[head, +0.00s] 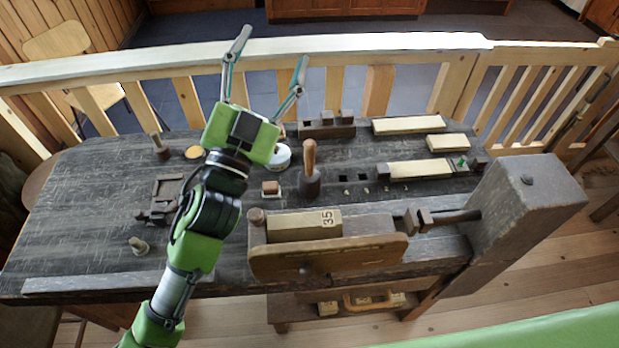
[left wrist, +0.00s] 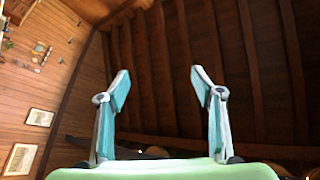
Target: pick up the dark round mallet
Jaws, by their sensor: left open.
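The dark round mallet (head: 311,186) stands upright on the dark workbench (head: 95,205), its dark round head down and its pale wooden handle up. It is near the middle of the head view, just behind the vise. My left gripper (head: 275,45) is open and empty, raised above the bench, with its fingers pointing up and away. In the head view it appears above and left of the mallet, clearly apart from it. The left wrist view shows the open fingers (left wrist: 160,88) against the wooden ceiling, with no mallet in sight. My right gripper is not in view.
A vise board (head: 330,258) with a block marked 35 (head: 300,226) is in front of the mallet. Pale wooden blocks (head: 408,124) lie right and behind. A railing (head: 400,43) runs behind the bench.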

